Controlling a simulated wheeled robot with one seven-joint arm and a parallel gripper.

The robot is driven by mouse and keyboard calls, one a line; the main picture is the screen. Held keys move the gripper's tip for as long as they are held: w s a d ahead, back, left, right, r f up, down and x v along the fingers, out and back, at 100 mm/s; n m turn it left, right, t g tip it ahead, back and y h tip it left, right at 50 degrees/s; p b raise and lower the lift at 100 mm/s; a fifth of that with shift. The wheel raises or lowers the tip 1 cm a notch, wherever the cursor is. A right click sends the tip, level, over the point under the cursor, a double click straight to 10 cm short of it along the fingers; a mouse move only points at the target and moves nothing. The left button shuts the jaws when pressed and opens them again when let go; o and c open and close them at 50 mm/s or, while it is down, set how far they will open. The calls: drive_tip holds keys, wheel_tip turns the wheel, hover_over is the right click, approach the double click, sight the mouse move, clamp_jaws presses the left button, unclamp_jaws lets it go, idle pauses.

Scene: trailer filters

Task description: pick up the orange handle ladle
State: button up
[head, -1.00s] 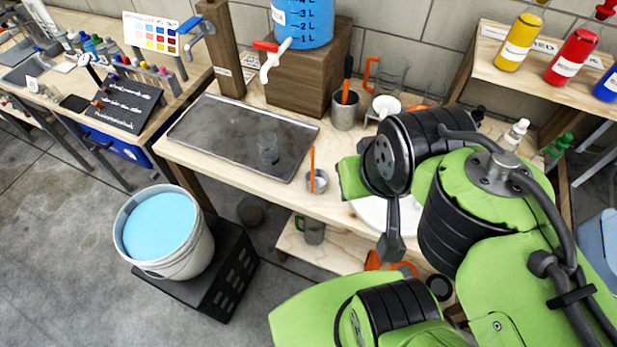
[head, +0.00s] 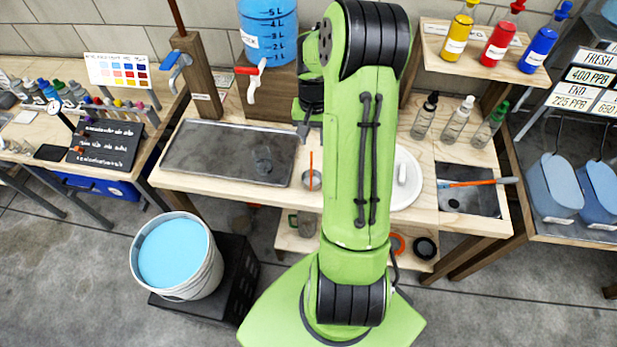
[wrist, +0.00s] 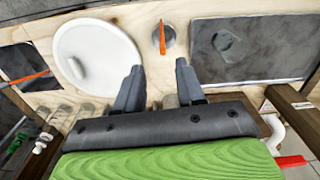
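The orange handle ladle (head: 312,180) is a small metal cup with a thin upright orange handle. It sits on the wooden bench between the dark tray and the round white lid. In the wrist view the ladle (wrist: 158,44) is at the top centre, beyond the fingertips and apart from them. My gripper (wrist: 157,70) is open, with a clear gap between its two dark fingers. In the head view, my gripper (head: 303,129) is over the back of the bench, behind the ladle, and my green arm hides part of it.
The dark tray (head: 205,155) lies left of the ladle, the white lid (head: 409,180) right. A blue dispenser (head: 270,30) on a wooden block stands behind. Another orange-handled tool (head: 470,183) lies over a sink at right. Bottles (head: 457,122) stand behind that sink.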

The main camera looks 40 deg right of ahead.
sight(311, 152)
drive_tip(key=f, duration=0.9)
drive_tip(key=shift+w+a+p, duration=0.15)
drive_tip(key=shift+a+p, duration=0.1)
drive_tip(key=shift+p, duration=0.1)
clamp_jaws()
